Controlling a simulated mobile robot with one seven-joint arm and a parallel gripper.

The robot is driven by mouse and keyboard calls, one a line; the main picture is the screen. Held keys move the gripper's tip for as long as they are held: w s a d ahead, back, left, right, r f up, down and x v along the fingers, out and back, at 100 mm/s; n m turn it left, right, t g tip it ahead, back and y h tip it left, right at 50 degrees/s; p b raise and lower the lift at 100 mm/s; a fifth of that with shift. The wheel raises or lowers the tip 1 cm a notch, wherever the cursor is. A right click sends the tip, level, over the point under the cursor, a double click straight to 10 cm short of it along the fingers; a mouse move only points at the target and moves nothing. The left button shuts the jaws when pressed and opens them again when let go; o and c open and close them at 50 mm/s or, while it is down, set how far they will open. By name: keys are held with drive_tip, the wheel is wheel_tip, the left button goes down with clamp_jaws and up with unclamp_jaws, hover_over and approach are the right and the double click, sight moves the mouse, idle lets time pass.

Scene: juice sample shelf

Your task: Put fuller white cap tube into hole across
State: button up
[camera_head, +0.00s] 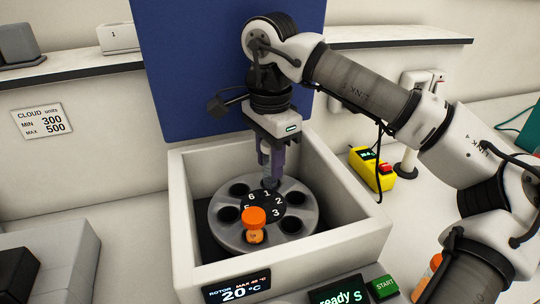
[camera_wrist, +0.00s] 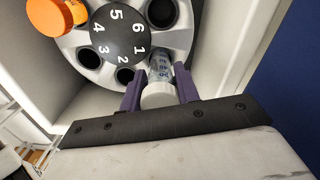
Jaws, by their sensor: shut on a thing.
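My gripper (camera_head: 271,178) points down into the white box and is shut on a white-capped tube. In the wrist view, the tube's white cap (camera_wrist: 158,95) sits between my purple fingers (camera_wrist: 160,92), and its clear, printed body points at the hole by number 1. I cannot tell how far its lower end is in the hole. The grey round rotor (camera_head: 222,237) has numbered holes. An orange-capped tube (camera_head: 254,218) stands in the hole by number 4, across from number 1; its cap also shows in the wrist view (camera_wrist: 50,15). The other visible holes look empty.
The white box walls (camera_head: 345,215) surround the rotor closely. In front are a rotor display (camera_head: 238,288) reading 20 °C, a "ready" screen (camera_head: 337,292) and a green START button (camera_head: 383,287). A yellow device (camera_head: 371,168) stands right. A blue panel (camera_head: 180,70) rises behind.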

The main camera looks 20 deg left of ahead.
drive_tip(key=shift+f+b, duration=1.1)
drive_tip(key=shift+f, duration=0.55)
idle(0.4)
drive_tip(key=shift+r, duration=0.2)
drive_tip(key=shift+r+p, duration=2.3)
drive_tip(key=shift+r, duration=0.5)
drive_tip(key=shift+f+b, duration=2)
drive_tip(key=shift+f, duration=0.95)
